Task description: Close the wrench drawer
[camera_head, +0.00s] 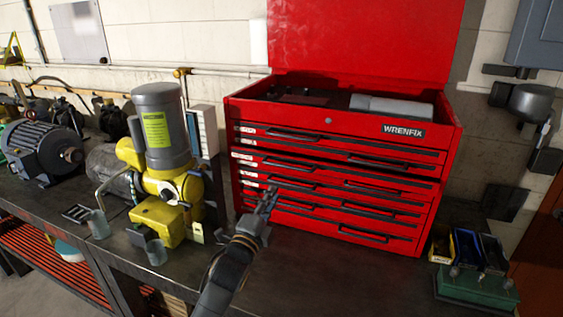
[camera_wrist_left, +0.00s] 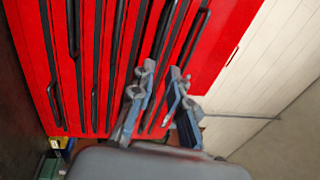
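The red tool chest (camera_head: 425,215), marked WRENFIX, stands on the bench with its lid up. Its drawer fronts, with long dark handles, look flush or nearly so; I cannot tell a small gap. Pale labels sit at the left end of the upper drawers, too small to read, so I cannot tell which is the wrench drawer. My left gripper (camera_head: 268,194) is in front of the lower left drawers. In the left wrist view, its fingertips (camera_wrist_left: 161,72) are a little apart with nothing seen held, pointing at the drawer fronts (camera_wrist_left: 95,50). My right gripper is not in view.
A yellow and grey motor (camera_head: 165,130) stands left of the chest, with a dark motor (camera_head: 42,150) farther left. Small bins (camera_head: 468,250) and a green box (camera_head: 478,288) sit at the right. The bench (camera_head: 320,280) before the chest is mostly clear.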

